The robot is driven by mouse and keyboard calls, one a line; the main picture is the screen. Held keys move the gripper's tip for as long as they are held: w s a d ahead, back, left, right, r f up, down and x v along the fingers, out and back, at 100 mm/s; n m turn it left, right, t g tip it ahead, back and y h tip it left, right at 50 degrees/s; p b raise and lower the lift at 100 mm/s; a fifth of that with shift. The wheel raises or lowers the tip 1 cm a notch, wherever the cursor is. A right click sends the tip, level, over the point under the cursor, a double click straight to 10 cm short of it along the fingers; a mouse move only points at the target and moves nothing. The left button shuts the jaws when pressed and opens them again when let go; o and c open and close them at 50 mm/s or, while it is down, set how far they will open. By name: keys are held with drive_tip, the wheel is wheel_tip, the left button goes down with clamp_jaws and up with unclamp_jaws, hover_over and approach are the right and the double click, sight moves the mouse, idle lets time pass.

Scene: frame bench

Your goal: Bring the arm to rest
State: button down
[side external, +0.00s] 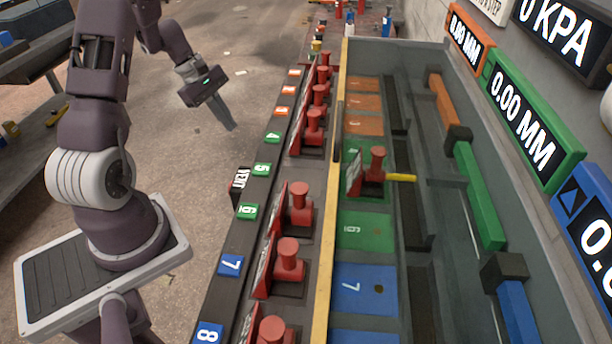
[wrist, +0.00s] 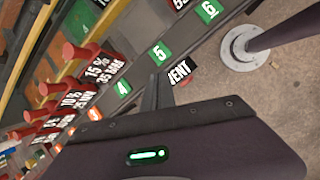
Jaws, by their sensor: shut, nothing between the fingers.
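My gripper (side external: 231,127) hangs in free air over the floor, left of the numbered rail in the side view. Its fingers are together and hold nothing. In the wrist view the dark fingers (wrist: 160,92) point towards the rail near the green 5 label and the VENT sign. No object touches the gripper in the side view.
A dark rail with numbered labels (side external: 248,212) carries several red-knobbed pieces (side external: 300,196). One red-knobbed piece (side external: 376,160) with a yellow rod stands inside the walled bench (side external: 332,215). A black VENT sign (side external: 241,181) stands beside the rail. Floor left of it is open.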

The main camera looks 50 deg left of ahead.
drive_tip(key=d+r+m, duration=1.1)
drive_tip(key=d+r, duration=0.5)
drive_tip(key=d, duration=0.4)
drive_tip(key=s+d+r+m+t+y, duration=0.1)
drive_tip(key=s+d+r+m, duration=0.1)
drive_tip(key=s+d+m, duration=0.2)
drive_tip(key=s+d+r+m+t+y, duration=0.1)
drive_tip(key=s+d+m, duration=0.4)
drive_tip(key=s, duration=0.6)
drive_tip(key=shift+r+m+y, duration=0.6)
drive_tip(key=shift+r+y, duration=0.1)
drive_tip(key=shift+y, duration=0.1)
